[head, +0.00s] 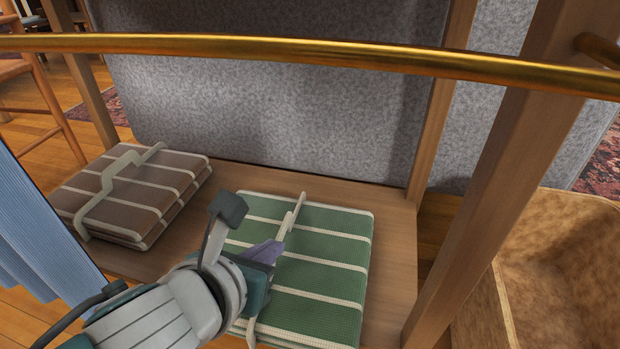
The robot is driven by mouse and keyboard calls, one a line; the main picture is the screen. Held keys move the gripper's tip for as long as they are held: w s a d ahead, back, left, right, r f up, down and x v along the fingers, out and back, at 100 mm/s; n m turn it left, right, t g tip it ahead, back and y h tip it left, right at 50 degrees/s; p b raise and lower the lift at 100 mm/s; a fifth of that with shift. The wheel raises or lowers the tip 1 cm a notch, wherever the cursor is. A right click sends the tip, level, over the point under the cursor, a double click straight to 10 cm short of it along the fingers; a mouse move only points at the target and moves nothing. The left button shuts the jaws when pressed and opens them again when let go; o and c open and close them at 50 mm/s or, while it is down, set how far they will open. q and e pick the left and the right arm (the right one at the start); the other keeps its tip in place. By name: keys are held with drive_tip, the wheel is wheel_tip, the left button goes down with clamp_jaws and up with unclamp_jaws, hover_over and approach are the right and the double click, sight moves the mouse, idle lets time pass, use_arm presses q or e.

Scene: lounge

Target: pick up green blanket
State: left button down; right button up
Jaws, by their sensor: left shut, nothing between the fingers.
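The green blanket (325,262) is folded, with cream stripes and a raised cream handle-like strip. It lies flat on the low wooden shelf (392,290). My left gripper (268,250) comes in from the lower left and is over the blanket's left part, close beside the cream strip. Its fingers are shut and hold nothing. I cannot tell whether they touch the blanket. My arm hides the blanket's lower left part. My right gripper is not in view.
A brown striped folded blanket (140,197) lies on the shelf to the left. A brass rail (300,48) crosses above, and a wooden post (500,190) stands at the right. Grey upholstered panel (280,110) behind; blue fabric (40,245) at left; tan upholstered seat (560,270) at right.

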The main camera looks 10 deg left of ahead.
use_arm(q)
drive_tip(key=shift+s+a+f, duration=0.1)
drive_tip(key=shift+s+f, duration=0.15)
drive_tip(key=shift+f, duration=0.3)
